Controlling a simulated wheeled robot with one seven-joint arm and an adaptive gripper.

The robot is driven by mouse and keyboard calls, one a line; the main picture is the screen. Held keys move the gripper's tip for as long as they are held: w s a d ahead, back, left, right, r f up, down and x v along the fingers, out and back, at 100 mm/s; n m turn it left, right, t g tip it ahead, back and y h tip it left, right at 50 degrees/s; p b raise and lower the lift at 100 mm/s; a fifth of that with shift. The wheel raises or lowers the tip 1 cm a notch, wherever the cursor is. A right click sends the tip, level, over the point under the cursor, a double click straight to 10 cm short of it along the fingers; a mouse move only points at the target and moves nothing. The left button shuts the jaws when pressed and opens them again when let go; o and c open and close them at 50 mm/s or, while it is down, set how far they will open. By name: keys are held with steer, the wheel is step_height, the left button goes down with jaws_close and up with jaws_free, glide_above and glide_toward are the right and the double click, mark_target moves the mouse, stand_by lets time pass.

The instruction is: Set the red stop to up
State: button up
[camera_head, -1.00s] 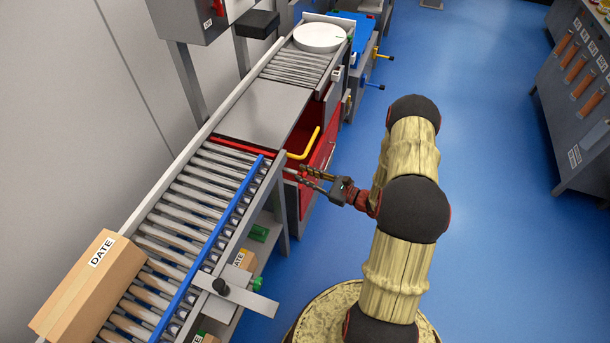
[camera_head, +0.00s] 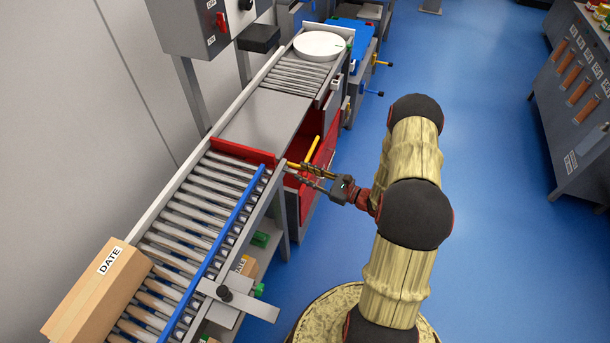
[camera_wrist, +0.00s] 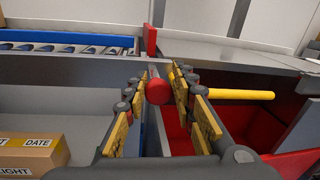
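The red stop (camera_head: 240,152) is a red plate across the end of the roller conveyor, standing up above the rollers. In the wrist view its plate (camera_wrist: 150,40) stands upright at the conveyor's corner. A grey rod with a round red knob (camera_wrist: 158,91) points toward the wrist camera below the plate. My gripper (camera_head: 294,172) is at the conveyor's right side by the stop. The contact itself is partly hidden.
A yellow bar (camera_wrist: 235,94) runs just right of my fingers, above an open red bin (camera_wrist: 265,130). A blue rail (camera_head: 215,245) edges the rollers. A cardboard box (camera_head: 95,292) sits at their near end. Blue floor (camera_head: 480,200) to the right is free.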

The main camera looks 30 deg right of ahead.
steer(key=o, duration=0.4)
steer(key=shift+f, duration=0.1)
steer(key=shift+c, duration=0.2)
steer(key=shift+s, duration=0.1)
steer(key=v, duration=0.7)
steer(key=shift+s+d, duration=0.15)
steer(key=shift+s, duration=0.2)
steer(key=shift+f, duration=0.1)
